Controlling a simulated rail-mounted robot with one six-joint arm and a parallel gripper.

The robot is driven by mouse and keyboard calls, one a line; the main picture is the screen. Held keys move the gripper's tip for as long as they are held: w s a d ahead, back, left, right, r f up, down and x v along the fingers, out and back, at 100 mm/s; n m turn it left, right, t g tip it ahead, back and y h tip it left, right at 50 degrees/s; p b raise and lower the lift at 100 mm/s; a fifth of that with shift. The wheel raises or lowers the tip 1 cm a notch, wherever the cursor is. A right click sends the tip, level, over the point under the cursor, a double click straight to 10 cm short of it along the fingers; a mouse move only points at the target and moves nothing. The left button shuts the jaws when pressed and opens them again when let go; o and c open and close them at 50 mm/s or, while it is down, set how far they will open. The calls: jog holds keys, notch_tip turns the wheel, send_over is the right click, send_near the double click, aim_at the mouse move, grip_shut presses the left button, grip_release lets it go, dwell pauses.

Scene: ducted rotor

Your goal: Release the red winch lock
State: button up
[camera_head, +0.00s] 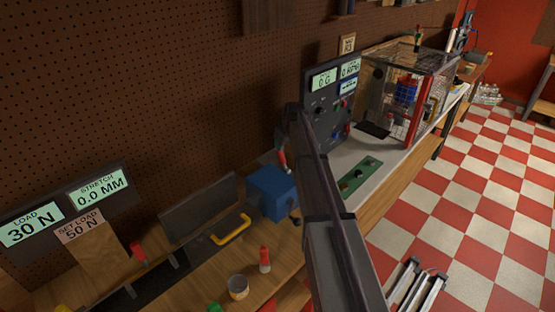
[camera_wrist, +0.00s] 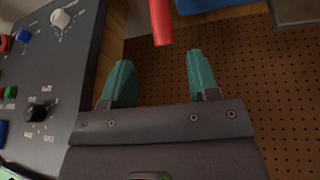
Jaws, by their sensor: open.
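A red rod-like handle (camera_wrist: 161,22), which looks like the winch lock, enters from the top of the wrist view. Its rounded end points down, toward the gap between my fingertips. My gripper (camera_wrist: 158,82) is open, with teal fingers apart and nothing between them. The handle's end appears just beyond the fingertips, nearer the middle of the gap; I see no contact. In the head view a small red piece (camera_head: 282,159) shows just left of my arm, above a blue box (camera_head: 271,193); it seems to be the same handle. My fingers are hidden behind my arm there.
A grey control panel (camera_wrist: 45,70) with knobs and buttons stands close on the left in the wrist view; it also shows in the head view (camera_head: 318,108). A pegboard wall (camera_wrist: 255,85) lies behind. A mesh cage (camera_head: 425,95) stands farther along the bench.

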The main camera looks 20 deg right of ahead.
aim_at(280, 156)
jog(key=b+x, duration=0.8)
jog(key=x, duration=0.2)
jog(key=shift+f+b, duration=0.15)
jog(key=shift+b, duration=0.25)
jog(key=shift+a, duration=0.1)
grip_shut()
